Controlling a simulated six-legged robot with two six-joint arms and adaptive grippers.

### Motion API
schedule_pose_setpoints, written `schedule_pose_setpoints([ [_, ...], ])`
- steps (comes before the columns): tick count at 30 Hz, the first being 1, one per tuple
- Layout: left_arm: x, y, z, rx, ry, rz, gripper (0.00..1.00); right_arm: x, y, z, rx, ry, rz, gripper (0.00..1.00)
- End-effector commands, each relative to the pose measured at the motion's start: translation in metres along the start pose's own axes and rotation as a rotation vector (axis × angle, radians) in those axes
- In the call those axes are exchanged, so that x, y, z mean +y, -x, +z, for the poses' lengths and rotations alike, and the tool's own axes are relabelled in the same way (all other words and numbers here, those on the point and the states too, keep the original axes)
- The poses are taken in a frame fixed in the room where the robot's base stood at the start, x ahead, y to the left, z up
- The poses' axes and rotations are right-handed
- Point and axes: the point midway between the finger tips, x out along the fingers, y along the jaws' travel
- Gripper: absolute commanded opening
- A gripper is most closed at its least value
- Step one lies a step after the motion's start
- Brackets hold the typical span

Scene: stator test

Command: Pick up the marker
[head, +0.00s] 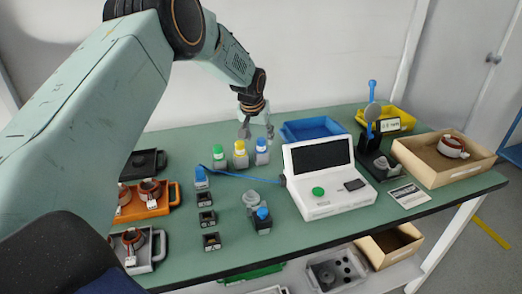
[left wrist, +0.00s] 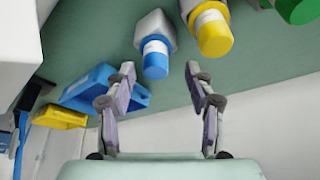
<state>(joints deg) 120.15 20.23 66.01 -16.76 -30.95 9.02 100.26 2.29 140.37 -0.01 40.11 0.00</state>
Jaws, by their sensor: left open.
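No plainly marker-shaped pen shows, and I cannot tell which item is the marker. Three grey bottles with white labels stand in a row at the back: green-capped (head: 218,158), yellow-capped (head: 240,155) and blue-capped (head: 262,152). My left gripper (head: 257,132) is open and empty, just behind and above the yellow and blue ones. In the left wrist view, the blue-capped bottle (left wrist: 155,58) appears between and beyond my open fingertips (left wrist: 162,78); the yellow one (left wrist: 212,32) is beside it. Another blue-capped item (head: 263,220) stands in a dark holder nearer the front. My right gripper is not in view.
A white tester (head: 335,203) with a dark screen stands right of centre. A blue bin (head: 312,129) is behind it. A cardboard box (head: 430,172) sits at right. Orange (head: 132,213) and grey (head: 146,262) trays are at left. Small black blocks (head: 206,219) stand nearby.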

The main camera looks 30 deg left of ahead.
Motion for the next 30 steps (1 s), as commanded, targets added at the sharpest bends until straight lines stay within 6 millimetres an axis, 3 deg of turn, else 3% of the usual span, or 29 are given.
schedule_pose_setpoints([
  [6, 0.004, -0.028, 0.001, 0.001, -0.003, 0.0, 0.54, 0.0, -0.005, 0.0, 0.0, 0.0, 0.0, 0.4],
  [15, 0.004, -0.031, 0.0, 0.001, -0.002, 0.001, 0.54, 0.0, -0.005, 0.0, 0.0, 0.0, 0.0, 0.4],
  [30, 0.004, -0.031, 0.0, 0.001, -0.002, 0.001, 0.12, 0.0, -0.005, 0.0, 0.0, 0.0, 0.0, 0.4],
])
